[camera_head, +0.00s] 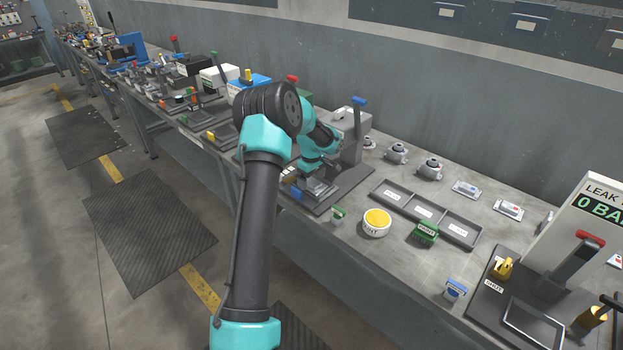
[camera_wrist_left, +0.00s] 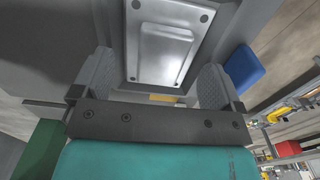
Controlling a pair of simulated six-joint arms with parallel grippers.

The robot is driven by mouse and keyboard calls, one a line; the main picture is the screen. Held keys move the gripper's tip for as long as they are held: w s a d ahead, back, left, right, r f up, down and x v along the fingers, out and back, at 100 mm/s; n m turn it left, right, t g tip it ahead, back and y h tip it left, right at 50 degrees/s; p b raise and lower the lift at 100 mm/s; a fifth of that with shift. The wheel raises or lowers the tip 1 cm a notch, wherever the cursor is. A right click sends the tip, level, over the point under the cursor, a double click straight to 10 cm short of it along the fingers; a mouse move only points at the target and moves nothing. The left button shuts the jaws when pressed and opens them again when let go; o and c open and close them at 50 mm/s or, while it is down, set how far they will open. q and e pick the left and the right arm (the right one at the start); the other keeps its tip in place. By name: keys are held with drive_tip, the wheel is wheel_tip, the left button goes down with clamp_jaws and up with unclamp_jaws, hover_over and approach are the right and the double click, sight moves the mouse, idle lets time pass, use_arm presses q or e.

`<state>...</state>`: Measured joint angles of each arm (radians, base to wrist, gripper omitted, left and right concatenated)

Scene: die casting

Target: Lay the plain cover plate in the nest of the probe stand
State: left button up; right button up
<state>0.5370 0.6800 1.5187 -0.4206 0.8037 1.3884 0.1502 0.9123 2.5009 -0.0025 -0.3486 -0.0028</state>
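The plain cover plate (camera_wrist_left: 162,45) is a silver plate with a raised middle and small dark spots at its corners. In the left wrist view it lies flat inside the dark frame of the nest (camera_wrist_left: 131,50) on the probe stand. In the head view the probe stand (camera_head: 352,150) is the grey stand with a blue-topped lever, at the centre. My left gripper (camera_wrist_left: 157,75) is at the nest, its two fingers apart on either side of the plate's near end. The fingers look clear of the plate. My arm hides part of the stand. My right gripper is not in view.
Right of the stand are a yellow-topped round tin (camera_head: 377,222), a green block (camera_head: 426,232) and a dark divided tray (camera_head: 424,212). Grey castings (camera_head: 430,168) stand behind. A leak test station (camera_head: 590,215) is at far right. Some bench between the tray and station is clear.

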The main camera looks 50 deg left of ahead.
use_arm(q)
drive_tip(key=shift+o, duration=0.6)
wheel_tip(320, 180, up, 17)
drive_tip(key=shift+r, duration=0.2)
idle(0.5)
